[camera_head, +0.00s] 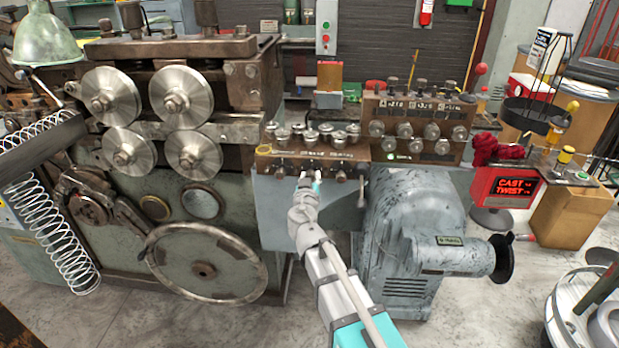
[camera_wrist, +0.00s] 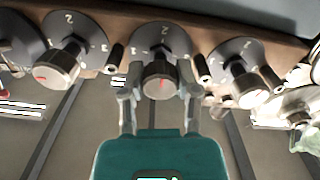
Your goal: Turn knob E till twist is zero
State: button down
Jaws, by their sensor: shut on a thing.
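My gripper (camera_wrist: 160,88) is shut on the middle knob (camera_wrist: 162,70) in the wrist view, with one finger on each side of it. This knob has a metal cap with a red mark, set on a dark numbered dial. In the head view my gripper (camera_head: 311,181) reaches the front of a brown control panel (camera_head: 268,168), and mostly hides the knob it holds. I cannot read the knob's letter.
Similar knobs flank the held one closely, left (camera_wrist: 57,68) and right (camera_wrist: 245,80), with short dark pegs between. Several metal knobs stand atop the panel. A second panel (camera_head: 410,112) and a grey motor (camera_head: 410,235) are to the right; large rollers (camera_head: 182,97) are to the left.

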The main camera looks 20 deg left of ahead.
dwell(0.3)
jog(key=shift+c, duration=1.7)
grip_release()
jog(key=v, duration=1.2)
jog(key=shift+s+f, duration=0.1)
